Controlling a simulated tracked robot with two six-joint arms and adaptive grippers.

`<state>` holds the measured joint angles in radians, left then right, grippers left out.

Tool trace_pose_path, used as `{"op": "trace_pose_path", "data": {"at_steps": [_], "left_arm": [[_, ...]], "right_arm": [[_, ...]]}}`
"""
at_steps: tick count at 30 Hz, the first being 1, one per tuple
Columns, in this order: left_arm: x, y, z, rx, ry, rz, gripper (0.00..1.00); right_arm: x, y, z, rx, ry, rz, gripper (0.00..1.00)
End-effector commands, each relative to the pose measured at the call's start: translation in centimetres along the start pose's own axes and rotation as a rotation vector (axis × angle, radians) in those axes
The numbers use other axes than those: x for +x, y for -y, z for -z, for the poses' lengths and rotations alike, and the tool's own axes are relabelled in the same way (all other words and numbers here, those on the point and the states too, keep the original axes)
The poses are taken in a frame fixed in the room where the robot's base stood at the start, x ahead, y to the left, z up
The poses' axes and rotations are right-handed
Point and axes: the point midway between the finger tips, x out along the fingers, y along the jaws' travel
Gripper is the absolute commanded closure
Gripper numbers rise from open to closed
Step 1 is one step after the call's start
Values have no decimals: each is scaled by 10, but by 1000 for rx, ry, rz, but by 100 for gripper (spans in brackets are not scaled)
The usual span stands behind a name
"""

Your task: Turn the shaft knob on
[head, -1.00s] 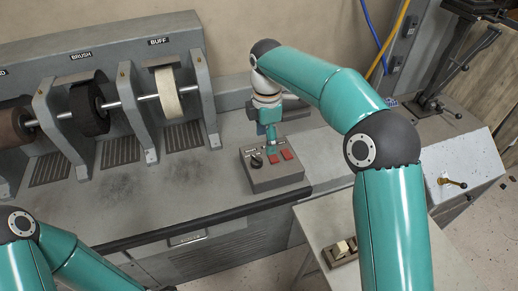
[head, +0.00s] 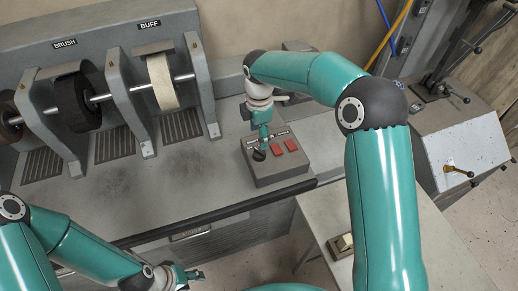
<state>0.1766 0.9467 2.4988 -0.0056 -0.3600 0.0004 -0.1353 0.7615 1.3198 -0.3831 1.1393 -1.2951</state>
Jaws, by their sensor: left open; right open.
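The control box (head: 283,167) is a grey block on the machine's bench, with a dark round knob (head: 259,155) at the left of its top and two red switches (head: 284,147) to the right of it. My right gripper (head: 263,142) points down just above the knob and partly covers it. Its jaws are open; whether they touch the knob I cannot tell. The small label text on the box is too small to read. My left gripper (head: 197,275) is open and empty at the bottom of the view, in front of the bench edge.
The buff wheel (head: 162,82) and brush wheel (head: 84,103) sit on a shaft between grey guards behind and left of the box. Bare bench lies left of the box. A side table (head: 326,218) stands at front right.

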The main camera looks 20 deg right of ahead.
Motion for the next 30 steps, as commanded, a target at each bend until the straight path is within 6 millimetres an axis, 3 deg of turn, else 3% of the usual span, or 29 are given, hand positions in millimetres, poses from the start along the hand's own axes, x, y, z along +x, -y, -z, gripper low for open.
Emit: {"op": "trace_pose_path", "data": {"at_steps": [6,12,25,30], "left_arm": [[-9,-3,0,0,0,0,54],[-13,-5,0,0,0,0,54],[-14,-5,0,0,0,0,54],[-14,-5,0,0,0,0,54]], "right_arm": [[45,1,0,1,1,5,33],[71,0,-1,3,1,2,33],[82,0,-2,3,0,-1,33],[81,0,-1,3,0,-1,60]]}}
